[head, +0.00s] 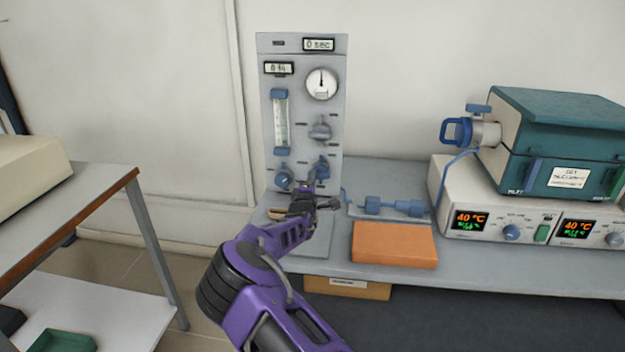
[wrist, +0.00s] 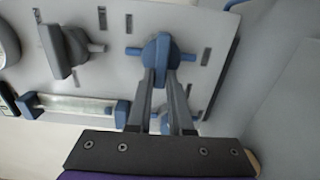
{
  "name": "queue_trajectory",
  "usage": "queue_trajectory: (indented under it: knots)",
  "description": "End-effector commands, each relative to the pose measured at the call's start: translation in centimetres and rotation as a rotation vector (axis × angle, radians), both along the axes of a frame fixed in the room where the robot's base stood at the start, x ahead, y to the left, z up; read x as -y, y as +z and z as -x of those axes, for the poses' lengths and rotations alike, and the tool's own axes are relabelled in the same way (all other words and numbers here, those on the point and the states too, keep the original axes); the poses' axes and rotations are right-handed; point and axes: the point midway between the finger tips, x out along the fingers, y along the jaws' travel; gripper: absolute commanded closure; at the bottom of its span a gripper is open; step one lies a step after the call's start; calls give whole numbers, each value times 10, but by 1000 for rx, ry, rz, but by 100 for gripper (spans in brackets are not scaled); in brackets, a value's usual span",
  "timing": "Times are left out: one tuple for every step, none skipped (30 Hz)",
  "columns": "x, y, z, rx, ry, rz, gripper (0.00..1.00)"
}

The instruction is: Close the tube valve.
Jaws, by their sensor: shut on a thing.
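A blue valve (head: 321,166) sits low on the right side of the grey gas panel (head: 305,60). In the wrist view the valve's blue handle (wrist: 161,48) shows at the top centre, with short blue stubs to either side. My gripper (wrist: 161,78) is shut on this handle, its two fingers on either side of it. In the head view my gripper (head: 312,187) is just below the valve and partly hides the panel's lower part.
A grey selector knob (head: 320,130), a flow meter (head: 281,122) and a blue round knob (head: 284,178) are close by on the panel. A blue inline fitting (head: 395,207), an orange block (head: 394,245) and a teal-topped furnace (head: 555,130) are to the right.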

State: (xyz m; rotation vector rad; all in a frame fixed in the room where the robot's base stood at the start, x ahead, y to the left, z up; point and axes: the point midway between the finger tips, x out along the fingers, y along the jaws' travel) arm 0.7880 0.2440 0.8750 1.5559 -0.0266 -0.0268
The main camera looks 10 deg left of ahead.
Motion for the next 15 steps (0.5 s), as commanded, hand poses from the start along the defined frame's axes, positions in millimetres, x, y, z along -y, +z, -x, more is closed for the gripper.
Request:
queue_trajectory:
  knots:
    - [0,1,0,1,0,3,100]
    - [0,1,0,1,0,3,100]
    - [0,1,0,1,0,3,100]
    - [0,1,0,1,0,3,76]
    - [0,1,0,1,0,3,71]
    - [0,1,0,1,0,2,63]
    - [0,1,0,1,0,2,58]
    - [0,1,0,1,0,2,53]
    - [0,0,0,1,0,2,51]
    - [0,0,0,1,0,2,51]
    - [0,0,0,1,0,1,51]
    - [0,0,0,1,0,1,51]
    - [0,0,0,0,0,1,51]
    - [0,0,0,0,0,1,51]
    - [0,0,0,0,0,1,51]
